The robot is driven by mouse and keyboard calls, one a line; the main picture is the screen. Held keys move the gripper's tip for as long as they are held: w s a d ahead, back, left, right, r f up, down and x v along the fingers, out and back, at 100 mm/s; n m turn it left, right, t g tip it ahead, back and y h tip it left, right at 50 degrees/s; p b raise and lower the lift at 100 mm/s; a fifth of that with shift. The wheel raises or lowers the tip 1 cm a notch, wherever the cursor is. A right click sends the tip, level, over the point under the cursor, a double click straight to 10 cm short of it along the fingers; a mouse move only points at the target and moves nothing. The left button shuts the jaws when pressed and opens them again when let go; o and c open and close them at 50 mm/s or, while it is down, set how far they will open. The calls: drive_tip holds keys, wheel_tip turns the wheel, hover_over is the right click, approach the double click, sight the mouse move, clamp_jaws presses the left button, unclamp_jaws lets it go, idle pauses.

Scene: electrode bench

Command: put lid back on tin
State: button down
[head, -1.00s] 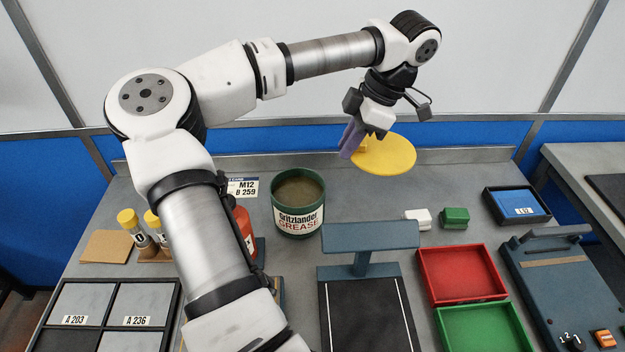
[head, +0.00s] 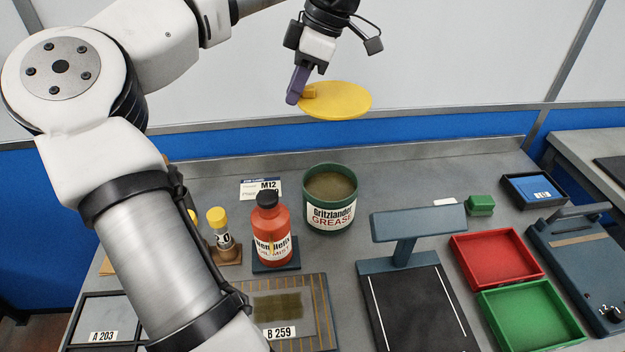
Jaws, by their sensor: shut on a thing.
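The green grease tin (head: 331,198) stands upright and open on the bench, with brownish grease showing inside its rim. The yellow round lid (head: 338,101) is in the air, well above the bench and above the tin in the picture. My gripper (head: 301,92) is shut on the lid at its left side, where a small yellow-orange knob or tab (head: 309,91) shows by the purple fingers. The lid is apart from the tin. The exact grip is partly hidden by the near finger.
A red bottle (head: 270,232) stands left of the tin on a dark base. Red (head: 497,258) and green (head: 530,314) trays lie to the right. A yellow-capped vial (head: 220,228) stands at left.

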wheel_tip(320, 180, down, 19)
drive_tip(key=p, duration=0.2)
drive_tip(key=shift+d, duration=0.1)
drive_tip(key=shift+f, duration=0.25)
drive_tip(key=c, duration=1.4)
unclamp_jaws()
drive_tip(key=shift+r, duration=0.1)
drive_tip(key=shift+c, duration=0.2)
drive_tip(key=shift+r, duration=0.15)
drive_tip(key=b+v, duration=0.1)
drive_tip(key=v, duration=1.1)
